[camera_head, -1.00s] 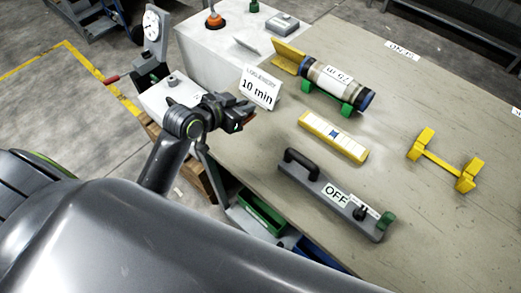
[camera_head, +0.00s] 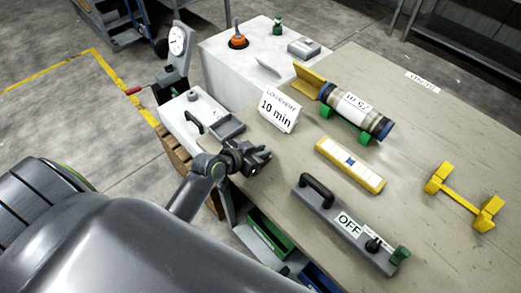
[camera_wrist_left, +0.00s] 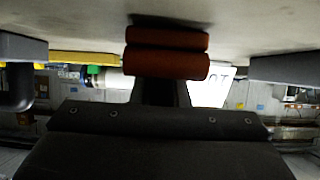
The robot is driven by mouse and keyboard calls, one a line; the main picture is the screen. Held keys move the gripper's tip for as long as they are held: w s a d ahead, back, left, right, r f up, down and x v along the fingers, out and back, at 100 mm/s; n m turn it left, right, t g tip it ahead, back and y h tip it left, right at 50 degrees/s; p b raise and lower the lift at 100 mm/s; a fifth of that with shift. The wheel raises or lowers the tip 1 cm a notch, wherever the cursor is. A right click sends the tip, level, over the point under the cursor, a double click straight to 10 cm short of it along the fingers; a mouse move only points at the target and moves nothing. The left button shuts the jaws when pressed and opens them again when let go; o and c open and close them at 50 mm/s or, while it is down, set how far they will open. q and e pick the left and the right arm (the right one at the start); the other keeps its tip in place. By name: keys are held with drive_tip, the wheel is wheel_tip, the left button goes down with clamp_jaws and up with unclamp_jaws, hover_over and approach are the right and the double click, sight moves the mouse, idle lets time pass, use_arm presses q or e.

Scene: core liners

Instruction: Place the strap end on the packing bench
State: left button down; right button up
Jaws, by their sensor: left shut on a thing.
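My left gripper (camera_head: 260,160) is over the near left edge of the beige packing bench (camera_head: 285,160), in front of the "10 min" sign. It is shut. In the left wrist view, a rust-orange piece (camera_wrist_left: 167,65) sits at the fingertips, and I take it to be the strap end. It shows as two stacked rounded parts close to a pale surface. The strap end is too small and dark to make out in the head view. I cannot tell whether it touches the bench. My right gripper is not in view.
The "10 min" sign (camera_head: 279,110), a yellow bar (camera_head: 349,165), a grey handled "OFF" tool (camera_head: 345,225), a core tube (camera_head: 352,110) on green supports and a yellow stand (camera_head: 465,197) are on the bench. Bare bench lies between them. A white cabinet (camera_head: 235,75) stands behind.

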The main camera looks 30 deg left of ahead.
use_arm(q)
drive_tip(key=shift+f, duration=0.2)
drive_tip(key=c, duration=1.4)
unclamp_jaws()
drive_tip(key=shift+r, duration=0.2)
drive_tip(key=b+v, duration=0.1)
drive_tip(key=v, duration=1.1)
